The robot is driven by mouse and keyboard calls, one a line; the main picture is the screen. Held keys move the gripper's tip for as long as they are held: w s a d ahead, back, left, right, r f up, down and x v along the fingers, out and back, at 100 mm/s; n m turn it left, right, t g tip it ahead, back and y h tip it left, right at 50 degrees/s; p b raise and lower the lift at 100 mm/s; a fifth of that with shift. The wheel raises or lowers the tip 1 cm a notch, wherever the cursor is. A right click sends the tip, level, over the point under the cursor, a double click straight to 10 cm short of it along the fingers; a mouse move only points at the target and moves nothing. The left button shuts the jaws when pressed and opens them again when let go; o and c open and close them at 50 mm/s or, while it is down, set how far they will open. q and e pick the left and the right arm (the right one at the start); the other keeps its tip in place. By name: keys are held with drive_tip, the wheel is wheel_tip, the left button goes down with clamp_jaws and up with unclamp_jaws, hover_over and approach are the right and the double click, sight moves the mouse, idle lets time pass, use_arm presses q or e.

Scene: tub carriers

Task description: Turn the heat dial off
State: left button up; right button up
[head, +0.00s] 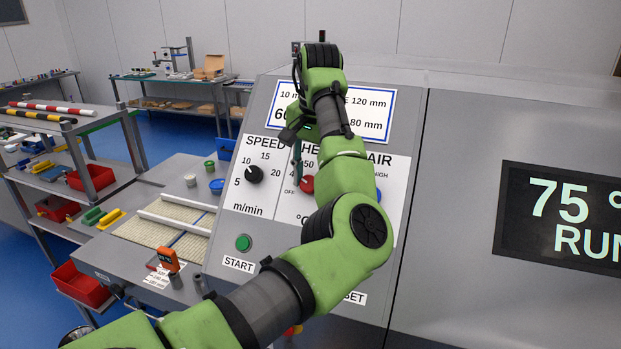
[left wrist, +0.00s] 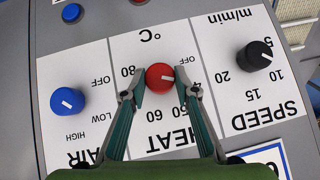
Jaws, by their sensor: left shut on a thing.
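The heat dial is a red round knob (left wrist: 159,77) with a white pointer line, under the HEAT label. In the left wrist view, which shows the panel upside down, the pointer aims right, towards the 40 mark beside OFF. My left gripper (left wrist: 161,88) is shut on the dial, one finger on each side of it. In the head view, the red dial (head: 307,185) is partly covered by my left gripper (head: 300,170) and arm. My right gripper is not in view.
The black speed knob (left wrist: 254,56) and blue air knob (left wrist: 67,102) flank the dial. A green START button (head: 243,242) sits below. The display (head: 562,214) shows 75 and part of RUN. A conveyor table (head: 140,262) and shelves (head: 95,170) stand left.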

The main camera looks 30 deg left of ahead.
use_arm(q)
drive_tip(key=n+h, duration=0.3)
drive_tip(key=shift+s+a+f+t, duration=0.15)
drive_tip(key=shift+a+t, duration=0.05)
drive_tip(key=shift+t, duration=0.2)
drive_tip(key=n+h, duration=0.1)
drive_tip(key=n+t+h, duration=0.1)
drive_tip(key=n, duration=0.1)
drive_tip(key=shift+s+a+f, duration=0.15)
drive_tip(key=shift+h, duration=0.4)
drive_tip(key=o, duration=1.1)
drive_tip(key=shift+t, duration=0.3)
drive_tip(key=shift+r, duration=0.3)
drive_tip(key=v, duration=1.1)
drive_tip(key=shift+r, duration=0.25)
drive_tip(key=shift+a, duration=0.1)
